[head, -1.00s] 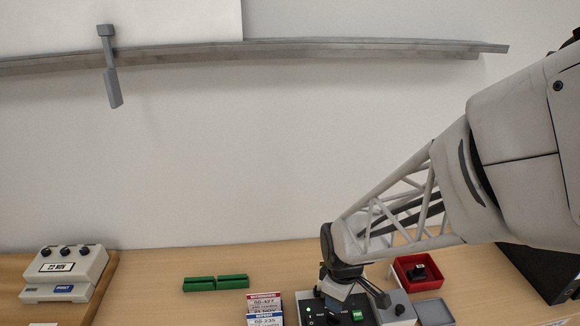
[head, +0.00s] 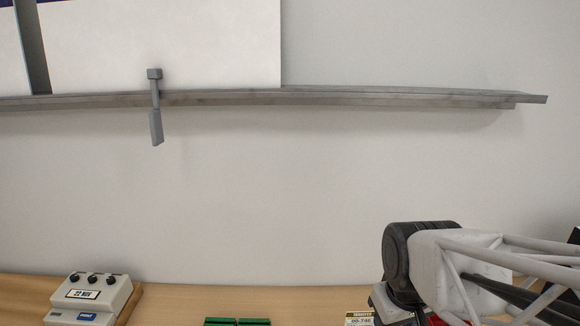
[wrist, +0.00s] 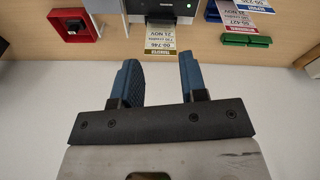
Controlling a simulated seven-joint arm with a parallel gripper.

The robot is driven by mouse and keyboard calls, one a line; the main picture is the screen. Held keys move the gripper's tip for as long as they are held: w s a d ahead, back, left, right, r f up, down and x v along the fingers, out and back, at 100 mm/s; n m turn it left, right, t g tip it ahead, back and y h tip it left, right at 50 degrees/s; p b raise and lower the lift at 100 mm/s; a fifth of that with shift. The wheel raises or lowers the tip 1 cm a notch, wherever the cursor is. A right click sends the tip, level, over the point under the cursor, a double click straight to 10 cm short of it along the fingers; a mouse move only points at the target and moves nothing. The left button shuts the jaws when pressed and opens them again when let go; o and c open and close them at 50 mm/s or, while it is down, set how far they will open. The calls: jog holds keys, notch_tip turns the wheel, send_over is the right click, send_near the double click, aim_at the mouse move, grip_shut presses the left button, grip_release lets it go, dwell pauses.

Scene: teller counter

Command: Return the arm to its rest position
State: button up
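My gripper (wrist: 158,62) shows in the wrist view with its two blue fingers well apart and nothing between them. Beyond the fingertips, a paper slip with a tan band (wrist: 160,38) sticks out of a dark device (wrist: 162,10) on the counter. In the head view my arm comes in from the right, and its wrist is low at the right. The fingers cannot be made out there.
A beige device with knobs (head: 90,299) stands at lower left. Green blocks (head: 237,321) show at the bottom edge. The wrist view shows a red tray (wrist: 82,35) and other printed slips (wrist: 235,18).

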jog(key=s+r+m, duration=0.2)
jog(key=s+r, duration=0.1)
jog(key=r, duration=0.2)
jog(key=shift+s+d+m+t, duration=0.25)
jog(key=shift+m+t, duration=0.05)
